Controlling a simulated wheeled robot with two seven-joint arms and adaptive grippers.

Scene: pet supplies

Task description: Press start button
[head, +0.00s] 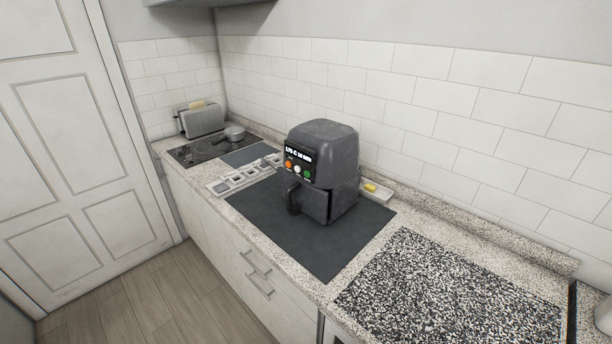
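A dark grey air fryer (338,150) stands upright on a dark mat (319,254) on the counter, near the middle of the head view. Its front faces left and toward me. A lit display (298,152) with white text sits on the upper front. Below it are an orange button (289,164), a white button (297,169) and a green button (306,174). Their labels are too small to read. The drawer handle (293,198) sticks out at the front and the drawer looks closed. Neither of my grippers is in view.
A toaster (203,119) and a small grey pot (235,133) on a cooktop (196,152) stand at the far left. A white sectioned tray (243,176) lies left of the fryer. A small tray with a yellow item (369,187) is behind it. A speckled dark board (450,294) lies at right.

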